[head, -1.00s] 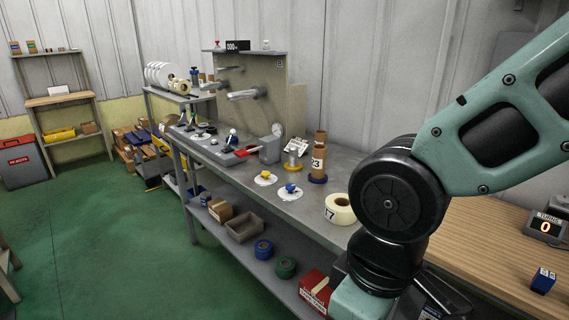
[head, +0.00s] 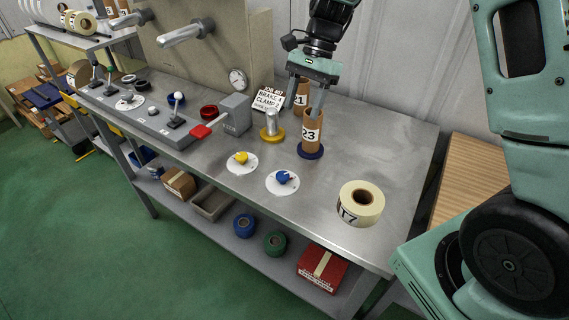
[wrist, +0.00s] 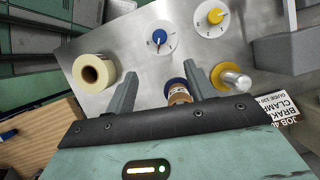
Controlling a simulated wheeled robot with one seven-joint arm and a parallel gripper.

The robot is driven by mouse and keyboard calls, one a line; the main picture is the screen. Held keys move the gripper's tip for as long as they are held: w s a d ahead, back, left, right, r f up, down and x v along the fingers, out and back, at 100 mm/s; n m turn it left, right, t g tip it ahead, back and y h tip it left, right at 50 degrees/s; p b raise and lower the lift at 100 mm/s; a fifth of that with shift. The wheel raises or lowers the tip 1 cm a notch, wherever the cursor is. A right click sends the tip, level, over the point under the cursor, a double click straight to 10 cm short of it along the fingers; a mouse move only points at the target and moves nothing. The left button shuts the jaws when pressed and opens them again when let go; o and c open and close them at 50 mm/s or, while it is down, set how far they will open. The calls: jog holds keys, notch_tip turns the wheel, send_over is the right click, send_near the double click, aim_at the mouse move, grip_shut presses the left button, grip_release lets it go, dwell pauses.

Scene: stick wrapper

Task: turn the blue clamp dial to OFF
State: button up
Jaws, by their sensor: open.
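The blue clamp dial (head: 284,178) sits on a round white plate (head: 273,188) on the grey bench. My gripper (head: 305,103) is open and points down at the cardboard tube marked 23, behind the dial in the head view. In the wrist view the tube (wrist: 179,95) shows between my fingers (wrist: 169,80); I cannot tell whether they touch it. Nothing touches the dial.
A yellow dial (head: 241,158) is left of the blue one. A metal post on a yellow base (head: 272,135) stands beside tube 23 (head: 311,131). A red-handled lever (head: 201,132) is at left. Bare bench lies around the dial plates.

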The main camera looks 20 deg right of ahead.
aim_at(283, 174)
jog(key=p+x, duration=0.1)
jog(key=x, duration=1.6)
jog(key=shift+d+f, duration=0.15)
jog(key=shift+f, duration=0.05)
jog(key=c, duration=1)
